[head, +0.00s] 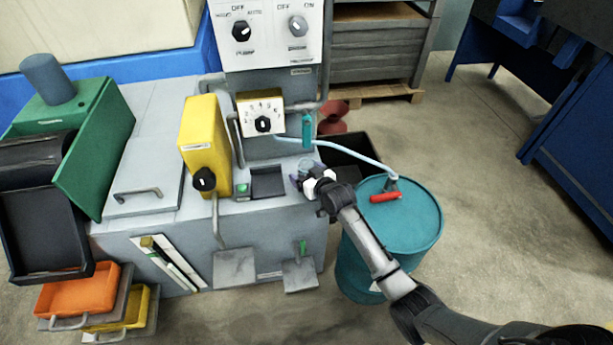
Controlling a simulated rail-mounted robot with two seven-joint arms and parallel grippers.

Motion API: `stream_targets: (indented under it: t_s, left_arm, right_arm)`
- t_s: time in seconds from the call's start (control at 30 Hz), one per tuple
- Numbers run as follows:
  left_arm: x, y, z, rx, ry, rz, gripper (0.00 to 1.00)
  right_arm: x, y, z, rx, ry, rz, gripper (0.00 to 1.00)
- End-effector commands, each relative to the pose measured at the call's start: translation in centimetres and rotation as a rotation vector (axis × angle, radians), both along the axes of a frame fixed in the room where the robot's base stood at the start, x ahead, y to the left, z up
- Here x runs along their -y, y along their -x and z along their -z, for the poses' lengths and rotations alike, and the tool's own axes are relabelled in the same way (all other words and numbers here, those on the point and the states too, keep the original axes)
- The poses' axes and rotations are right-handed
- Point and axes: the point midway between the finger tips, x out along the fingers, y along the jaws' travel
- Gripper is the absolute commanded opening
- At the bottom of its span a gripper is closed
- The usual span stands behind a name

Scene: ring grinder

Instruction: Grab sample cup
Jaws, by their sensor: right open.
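My right gripper (304,174) is at the right front corner of the grey machine's top, and its arm comes in from the lower right. It is open. A small pale grey-blue round piece (306,164), which looks like the sample cup, shows right at its fingertips. The gripper partly hides it, and I cannot tell whether the fingers touch it. My left gripper is not in view.
The grey ring grinder (265,235) carries a yellow box (205,145) and a dial panel (262,114) near the gripper. A teal drum (410,225) with a red-handled hose stands at right, under my arm. Orange (80,295) and yellow trays sit lower left. Floor at right is clear.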

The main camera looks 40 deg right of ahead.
Motion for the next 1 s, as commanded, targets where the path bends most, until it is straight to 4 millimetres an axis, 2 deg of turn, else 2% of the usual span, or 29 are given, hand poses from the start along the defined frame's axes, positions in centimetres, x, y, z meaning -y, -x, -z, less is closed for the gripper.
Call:
stream_targets:
  t_s: [0.23, 0.77, 1.0]
  left_arm:
    - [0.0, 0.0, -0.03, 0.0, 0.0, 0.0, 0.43]
    - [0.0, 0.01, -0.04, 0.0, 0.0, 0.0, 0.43]
    - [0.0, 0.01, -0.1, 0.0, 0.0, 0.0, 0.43]
  right_arm:
    - [0.01, -0.06, -0.05, 0.0, 0.001, 0.0, 0.83]
    - [0.0, -0.03, -0.03, 0.0, 0.001, 0.0, 0.32]
    - [0.0, -0.04, -0.11, 0.0, 0.001, 0.0, 0.32]
